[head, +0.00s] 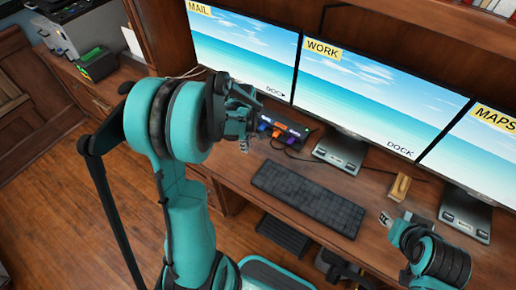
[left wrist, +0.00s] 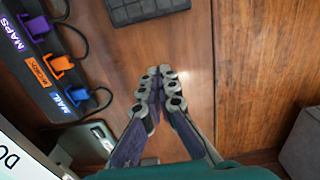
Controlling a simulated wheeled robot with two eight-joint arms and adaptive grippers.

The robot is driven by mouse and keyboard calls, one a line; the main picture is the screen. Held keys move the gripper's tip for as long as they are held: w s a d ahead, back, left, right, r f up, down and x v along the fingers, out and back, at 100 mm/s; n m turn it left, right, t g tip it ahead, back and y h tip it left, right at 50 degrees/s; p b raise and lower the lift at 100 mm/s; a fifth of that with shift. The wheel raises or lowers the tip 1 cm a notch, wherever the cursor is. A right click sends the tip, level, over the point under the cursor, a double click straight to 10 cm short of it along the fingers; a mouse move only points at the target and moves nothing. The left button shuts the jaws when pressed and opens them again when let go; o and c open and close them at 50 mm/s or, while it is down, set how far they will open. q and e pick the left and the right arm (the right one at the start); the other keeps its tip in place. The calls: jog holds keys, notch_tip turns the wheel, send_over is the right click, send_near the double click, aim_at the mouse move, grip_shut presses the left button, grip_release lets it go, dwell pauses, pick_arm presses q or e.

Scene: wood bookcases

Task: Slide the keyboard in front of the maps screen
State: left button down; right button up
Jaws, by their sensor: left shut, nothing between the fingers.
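The dark keyboard (head: 308,197) lies flat on the wooden desk, in front of the middle screen labelled WORK (head: 372,95). Its corner shows at the top of the left wrist view (left wrist: 145,10). The maps screen (head: 478,150) stands at the right edge, partly out of frame. My left gripper (head: 245,143) is shut and empty, left of the keyboard and apart from it; its closed fingers show in the left wrist view (left wrist: 158,86). My right gripper (head: 386,218) is right of the keyboard, below the maps screen; its finger opening is unclear.
A dark hub (head: 283,128) with coloured plugs stands behind the keyboard's left end; its plugs read MAPS, WORK and MAIL in the left wrist view. A small wooden stand (head: 399,187) sits between the keyboard and the maps dock (head: 466,215). The MAIL screen (head: 240,50) is at left.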

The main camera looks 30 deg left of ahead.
aim_at(254, 169)
pick_arm(q)
notch_tip(254, 169, down, 10)
jog(key=b, duration=0.4)
jog(key=shift+f, duration=0.2)
jog(key=d, duration=0.1)
jog(key=d+b, duration=0.1)
jog(key=d, duration=0.1)
jog(key=shift+s+d+r, duration=0.15)
jog(key=shift+d+r, duration=0.05)
jog(key=shift+d, duration=0.35)
pick_arm(e)
notch_tip(254, 169, down, 5)
jog(key=shift+s+d, duration=0.1)
pick_arm(q)
jog(key=shift+d, duration=0.1)
